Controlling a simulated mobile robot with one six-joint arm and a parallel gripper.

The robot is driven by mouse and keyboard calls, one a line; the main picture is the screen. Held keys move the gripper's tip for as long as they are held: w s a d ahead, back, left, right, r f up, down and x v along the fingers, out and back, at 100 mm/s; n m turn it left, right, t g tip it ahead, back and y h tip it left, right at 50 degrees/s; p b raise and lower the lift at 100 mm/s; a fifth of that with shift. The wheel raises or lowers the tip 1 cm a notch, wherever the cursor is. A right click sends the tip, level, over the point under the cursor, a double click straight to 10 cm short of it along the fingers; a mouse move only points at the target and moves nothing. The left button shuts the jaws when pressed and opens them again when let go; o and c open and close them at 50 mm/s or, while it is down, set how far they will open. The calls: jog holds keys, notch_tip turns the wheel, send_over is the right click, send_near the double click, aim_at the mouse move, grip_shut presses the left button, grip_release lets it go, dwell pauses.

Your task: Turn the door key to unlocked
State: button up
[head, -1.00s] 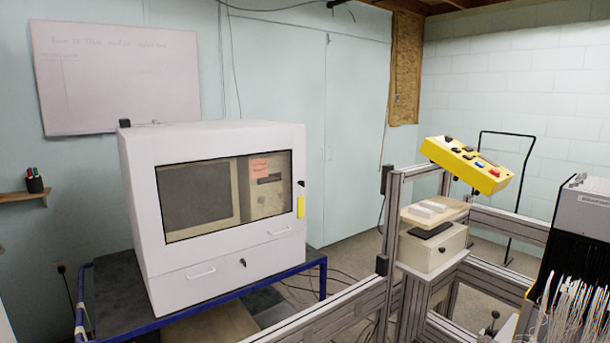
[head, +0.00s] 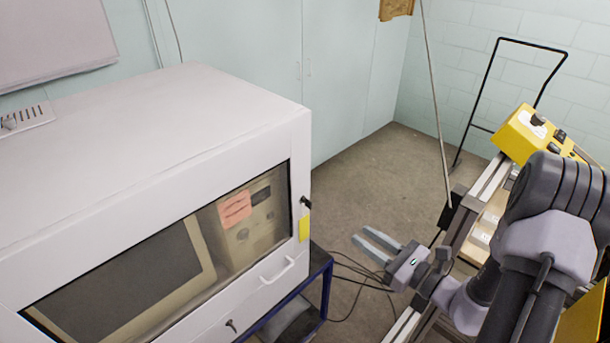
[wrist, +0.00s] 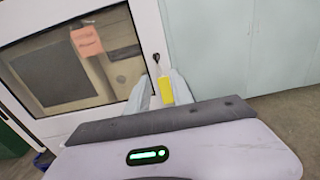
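The door key (head: 305,202) is a small dark key at the right edge of the white cabinet's windowed door (head: 297,171). A yellow tag (head: 304,229) hangs below it. In the wrist view the key (wrist: 156,58) and tag (wrist: 165,91) show just beyond and between my fingertips. My gripper (head: 360,234) is open and empty, right of the key in the head view and apart from it. Its two pale fingers also show in the wrist view (wrist: 160,80). The key's exact turn angle is too small to read.
A second dark key (head: 231,325) sits in the lower drawer front, left of a white handle (head: 277,270). The cabinet stands on a blue-framed cart (head: 323,290). Cables lie on the floor. A metal frame with a yellow control box (head: 530,135) stands at right.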

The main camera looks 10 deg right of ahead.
aim_at(307, 203)
jog(key=a+x, duration=0.1)
jog(key=x, duration=1.4)
jog(key=shift+a+r, duration=0.15)
jog(key=shift+a, duration=0.05)
grip_shut()
